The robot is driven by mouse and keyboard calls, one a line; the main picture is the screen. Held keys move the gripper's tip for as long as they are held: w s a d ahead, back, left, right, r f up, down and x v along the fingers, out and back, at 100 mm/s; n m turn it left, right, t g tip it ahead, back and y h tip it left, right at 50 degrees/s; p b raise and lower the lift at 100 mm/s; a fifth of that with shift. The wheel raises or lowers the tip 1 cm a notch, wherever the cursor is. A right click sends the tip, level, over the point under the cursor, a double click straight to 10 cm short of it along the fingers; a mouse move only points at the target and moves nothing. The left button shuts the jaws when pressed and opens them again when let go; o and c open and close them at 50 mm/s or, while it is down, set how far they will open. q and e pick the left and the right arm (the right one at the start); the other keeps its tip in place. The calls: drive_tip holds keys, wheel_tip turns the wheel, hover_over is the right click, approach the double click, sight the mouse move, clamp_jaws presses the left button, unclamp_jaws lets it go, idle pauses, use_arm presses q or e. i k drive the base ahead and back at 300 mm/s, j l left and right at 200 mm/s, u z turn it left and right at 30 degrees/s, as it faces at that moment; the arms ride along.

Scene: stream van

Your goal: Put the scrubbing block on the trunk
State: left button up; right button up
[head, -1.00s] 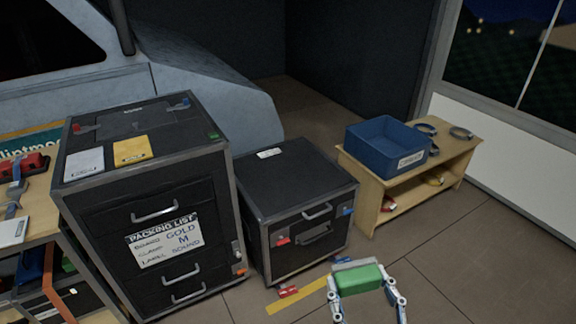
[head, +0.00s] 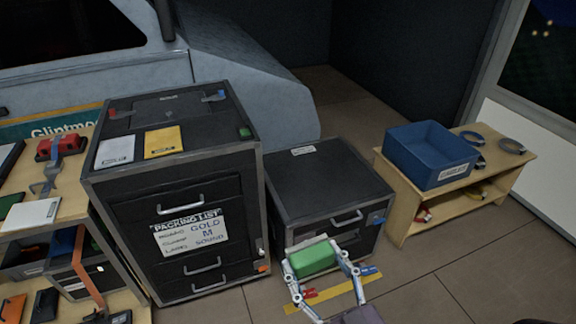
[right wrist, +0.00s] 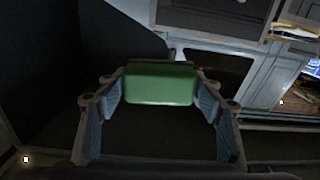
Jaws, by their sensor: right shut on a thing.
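The green scrubbing block (head: 313,258), with a pale layer along its far edge, is between the fingers of my right gripper (head: 316,262). The right wrist view also shows the block (right wrist: 160,84) held across the fingertips. The low black trunk (head: 325,183) has metal edges and a flat top with one small white label near its back. In the head view the block overlaps the trunk's lower front; I cannot tell the gap between them. My left gripper is not in view.
A taller black drawer case (head: 205,225) with a packing list stands left of the trunk. A wooden bench (head: 400,200) with a blue bin (head: 432,152) stands to the right. A cluttered shelf (head: 75,200) is at far left. The trunk's top is mostly bare.

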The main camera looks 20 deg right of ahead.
sight(332, 180)
drive_tip(key=i+l, duration=0.2)
drive_tip(key=l, duration=0.2)
drive_tip(key=i+l+u, duration=0.15)
drive_tip(key=l, duration=0.2)
drive_tip(key=i+l, duration=0.15)
drive_tip(key=l, duration=0.25)
drive_tip(key=i+l+u, duration=0.15)
drive_tip(key=l, duration=0.25)
drive_tip(key=i+l, duration=0.15)
drive_tip(key=l, duration=0.25)
drive_tip(key=i+l+u, duration=0.1)
drive_tip(key=l, duration=0.3)
drive_tip(key=i+l+u, duration=0.1)
drive_tip(key=l, duration=0.35)
drive_tip(key=i, duration=0.05)
